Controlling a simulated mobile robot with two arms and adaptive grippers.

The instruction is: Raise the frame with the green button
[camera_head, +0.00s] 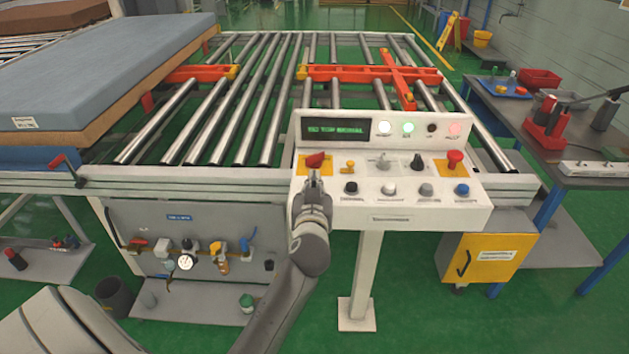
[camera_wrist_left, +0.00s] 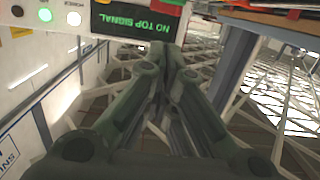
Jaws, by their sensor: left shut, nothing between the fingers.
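The white control panel (camera_head: 392,212) stands on a post in the middle of the head view. A lit green round light (camera_head: 407,128) sits in its upper row, and it also shows in the wrist view (camera_wrist_left: 43,15). No other green button can be made out. My left gripper (camera_head: 314,188) is shut and empty at the panel's left end, just below a red switch (camera_head: 316,160) on a yellow plate; contact cannot be told. The wrist view shows its closed fingers (camera_wrist_left: 166,50) below the display (camera_wrist_left: 133,22). Orange-red bars (camera_head: 345,73) lie level among the rollers.
A roller conveyor (camera_head: 245,110) spans behind the panel. A blue-grey mattress (camera_head: 95,75) lies at the left.

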